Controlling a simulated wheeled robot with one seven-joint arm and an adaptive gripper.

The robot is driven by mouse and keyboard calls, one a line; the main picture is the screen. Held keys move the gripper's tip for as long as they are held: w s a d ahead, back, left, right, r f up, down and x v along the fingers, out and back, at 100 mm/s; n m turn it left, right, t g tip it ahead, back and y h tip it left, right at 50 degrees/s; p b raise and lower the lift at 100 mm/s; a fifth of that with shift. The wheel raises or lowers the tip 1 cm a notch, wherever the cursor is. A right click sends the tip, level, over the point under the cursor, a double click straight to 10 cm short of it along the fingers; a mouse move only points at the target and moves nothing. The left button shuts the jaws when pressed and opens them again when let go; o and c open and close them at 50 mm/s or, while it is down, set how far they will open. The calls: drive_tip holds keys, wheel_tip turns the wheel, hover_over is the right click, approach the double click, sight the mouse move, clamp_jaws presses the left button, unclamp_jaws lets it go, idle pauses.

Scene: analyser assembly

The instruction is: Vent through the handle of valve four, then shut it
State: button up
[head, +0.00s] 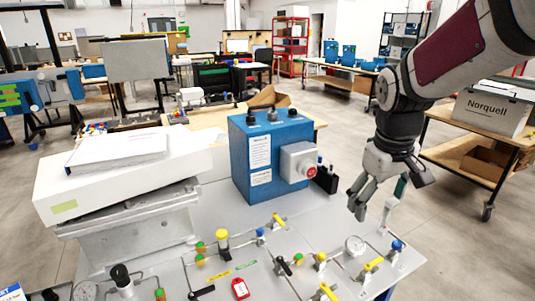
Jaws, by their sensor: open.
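A grey panel (330,232) carries thin pipework, gauges and several small valves. Yellow lever handles show at the back (278,220), at the right (372,266) and at the front edge (328,292). Black lever handles show at the middle (285,266) and front left (202,292). No valve number is legible, so I cannot tell which is valve four. My gripper (386,198) is open, pointing down above the panel's right back part. A pale piece with a green top (392,206) shows by its fingers; I cannot tell what it is or whether they touch.
A blue box (258,165) with a red button on a grey housing stands behind the valves. A large white unit (120,165) fills the left. A Norquell carton (492,110) sits on a bench at the right.

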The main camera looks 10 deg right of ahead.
drive_tip(key=n+g+y, duration=0.1)
drive_tip(key=n+g, duration=0.1)
approach(374, 262)
drive_tip(key=f, duration=0.8)
drive_tip(key=shift+s+d, duration=0.1)
drive_tip(key=shift+d, duration=0.1)
drive_tip(key=shift+r, duration=0.1)
drive_tip(key=c, duration=1.1)
